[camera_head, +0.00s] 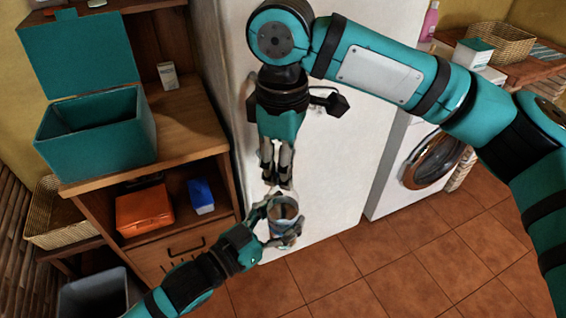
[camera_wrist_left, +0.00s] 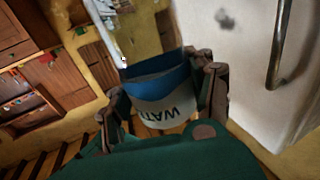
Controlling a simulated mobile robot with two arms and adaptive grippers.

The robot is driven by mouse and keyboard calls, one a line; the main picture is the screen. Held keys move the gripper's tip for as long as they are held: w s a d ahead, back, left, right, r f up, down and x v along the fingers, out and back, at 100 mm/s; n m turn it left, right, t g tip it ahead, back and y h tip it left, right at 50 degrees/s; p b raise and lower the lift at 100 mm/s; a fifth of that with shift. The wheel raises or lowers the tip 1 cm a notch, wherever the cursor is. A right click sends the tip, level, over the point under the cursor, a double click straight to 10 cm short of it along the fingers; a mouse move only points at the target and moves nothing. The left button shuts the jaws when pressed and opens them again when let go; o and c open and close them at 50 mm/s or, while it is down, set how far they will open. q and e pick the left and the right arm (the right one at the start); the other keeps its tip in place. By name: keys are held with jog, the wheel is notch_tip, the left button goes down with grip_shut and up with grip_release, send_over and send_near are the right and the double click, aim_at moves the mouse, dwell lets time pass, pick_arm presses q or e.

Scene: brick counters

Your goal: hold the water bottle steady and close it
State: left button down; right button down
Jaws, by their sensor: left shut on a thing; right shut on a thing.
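The water bottle (camera_head: 285,214) is held upright or nearly so in front of the white fridge, its round top facing the head camera. My left gripper (camera_head: 278,220) is shut around its sides. In the left wrist view the bottle (camera_wrist_left: 165,95) is blue and white with upside-down lettering, between the fingers of my left gripper (camera_wrist_left: 165,92). My right gripper (camera_head: 278,186) points down just above the bottle, its fingers close together on something small, possibly the cap; the fingers hide it. I cannot tell whether it touches the bottle.
A wooden shelf unit (camera_head: 190,118) stands left, with an open teal box (camera_head: 95,150) on top and an orange box (camera_head: 144,210) and blue box (camera_head: 201,195) below. The fridge (camera_head: 345,150) is close behind the grippers. A washing machine (camera_head: 410,165) stands right. The tiled floor is clear.

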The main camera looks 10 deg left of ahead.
jog(key=shift+m, duration=1.2)
jog(key=c, duration=0.9)
grip_release()
jog(key=shift+r, duration=0.1)
notch_tip(320, 180, up, 12)
jog(key=shift+f, duration=0.1)
